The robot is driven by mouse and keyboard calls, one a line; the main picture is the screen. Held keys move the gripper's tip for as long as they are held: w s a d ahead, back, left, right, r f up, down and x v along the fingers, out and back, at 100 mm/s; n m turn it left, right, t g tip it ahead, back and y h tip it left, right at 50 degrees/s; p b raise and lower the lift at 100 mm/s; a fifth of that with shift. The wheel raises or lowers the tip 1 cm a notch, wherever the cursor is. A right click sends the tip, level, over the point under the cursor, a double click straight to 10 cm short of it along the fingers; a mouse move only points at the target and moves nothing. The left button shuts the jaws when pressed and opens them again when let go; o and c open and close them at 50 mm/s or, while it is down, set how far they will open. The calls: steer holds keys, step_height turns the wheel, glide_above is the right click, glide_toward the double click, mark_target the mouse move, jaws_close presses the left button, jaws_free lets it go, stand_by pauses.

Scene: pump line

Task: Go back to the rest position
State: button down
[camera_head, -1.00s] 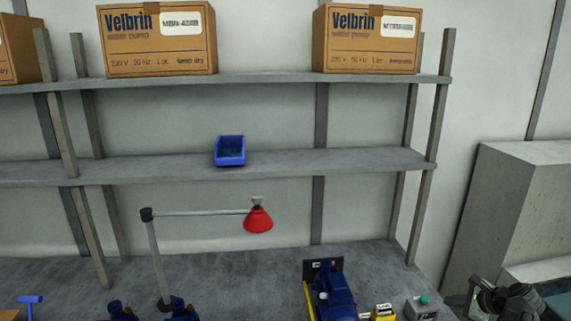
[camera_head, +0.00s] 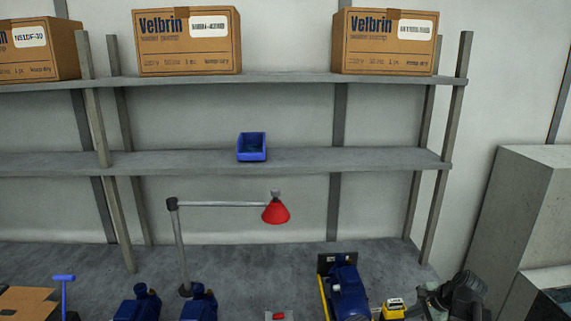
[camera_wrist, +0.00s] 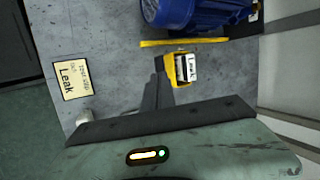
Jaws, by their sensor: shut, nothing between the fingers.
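My gripper (camera_wrist: 165,121) fills the lower part of the wrist view as a dark edge on a worn green-grey body with a small lit indicator. It is shut and holds nothing. In the head view my dark arm end (camera_head: 458,294) shows at the lower right, above the bench, just right of a small yellow device (camera_head: 394,308). The wrist view shows this yellow device (camera_wrist: 181,68) with a white "Leak" label, apart from my gripper. A blue pump (camera_wrist: 195,10) lies beyond it.
The bench (camera_head: 230,262) carries a blue pump (camera_head: 347,294), smaller blue pumps (camera_head: 198,304) and a red-shaded lamp (camera_head: 276,211). Shelves above hold a blue bin (camera_head: 251,147) and pump cartons (camera_head: 187,40). A concrete block (camera_head: 520,215) stands right. A "Leak" card (camera_wrist: 70,77) lies on the bench.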

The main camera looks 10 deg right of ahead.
steer(key=s+a+f+n+g+h, duration=0.1)
steer(key=a+n, duration=0.4)
steer(key=a, duration=0.5)
steer(key=s+a+f+n+g+h, duration=0.1)
steer(key=a+n+g, duration=0.2)
steer(key=a+n, duration=0.3)
steer(key=a+f+n+g+h, duration=0.1)
steer(key=a+n, duration=0.5)
steer(key=a, duration=0.7)
steer(key=shift+s+a+f+g, duration=0.25)
steer(key=shift+s+a+g, duration=0.15)
